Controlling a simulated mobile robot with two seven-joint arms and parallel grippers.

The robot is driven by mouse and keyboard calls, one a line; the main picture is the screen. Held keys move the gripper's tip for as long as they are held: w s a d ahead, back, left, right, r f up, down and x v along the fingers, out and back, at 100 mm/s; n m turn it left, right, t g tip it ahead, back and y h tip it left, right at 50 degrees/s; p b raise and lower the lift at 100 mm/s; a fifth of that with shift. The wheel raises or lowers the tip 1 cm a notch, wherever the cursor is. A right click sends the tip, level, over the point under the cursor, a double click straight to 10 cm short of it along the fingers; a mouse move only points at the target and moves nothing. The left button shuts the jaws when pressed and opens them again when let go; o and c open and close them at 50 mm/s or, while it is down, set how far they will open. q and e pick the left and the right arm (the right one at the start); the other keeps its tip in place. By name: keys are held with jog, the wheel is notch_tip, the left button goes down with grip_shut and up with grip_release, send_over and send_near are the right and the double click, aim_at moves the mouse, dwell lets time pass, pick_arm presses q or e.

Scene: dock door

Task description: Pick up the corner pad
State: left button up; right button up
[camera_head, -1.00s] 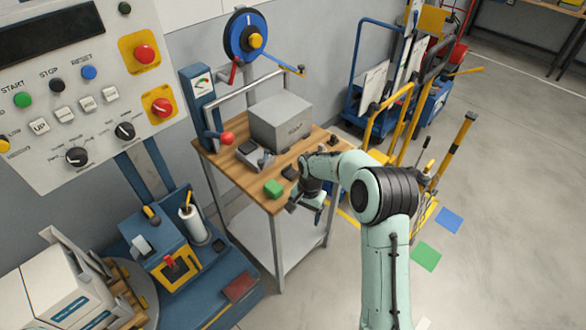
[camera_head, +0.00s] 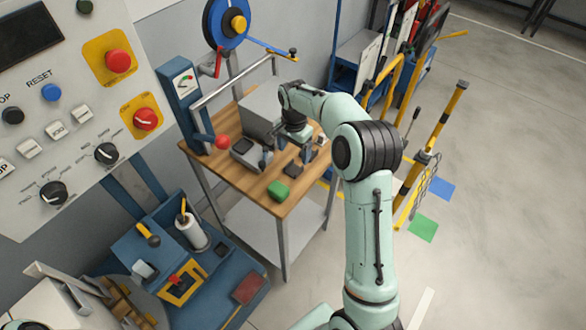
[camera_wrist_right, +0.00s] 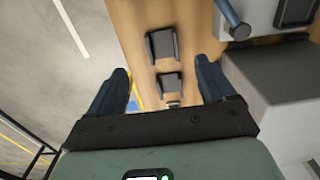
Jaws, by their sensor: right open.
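Small dark pads lie on the wooden table. One dark pad with raised edges (camera_head: 292,170) is near the table's middle, and it also shows in the right wrist view (camera_wrist_right: 161,45). A second dark pad (camera_wrist_right: 169,84) lies just below it in the wrist view. I cannot tell for sure which is the corner pad. My right gripper (camera_head: 287,160) is above the table, pointing down, open and empty. In the wrist view its fingers (camera_wrist_right: 162,68) stand wide apart, with the second pad between them in the picture. My left gripper is not in view.
A grey box (camera_head: 260,112) and a grey device with a dark top (camera_head: 246,153) stand close beside the gripper. A red-knobbed lever (camera_head: 221,142) stands at left. Open floor lies at right.

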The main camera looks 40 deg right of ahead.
aim_at(294, 170)
jog(key=f, duration=0.3)
jog(key=shift+w+f, duration=0.2)
jog(key=shift+f, duration=0.1)
jog(key=f, duration=0.4)
jog(key=shift+w+d+f, duration=0.1)
jog(key=shift+d+f, duration=0.1)
jog(key=shift+f, duration=0.05)
jog(key=c, duration=1.1)
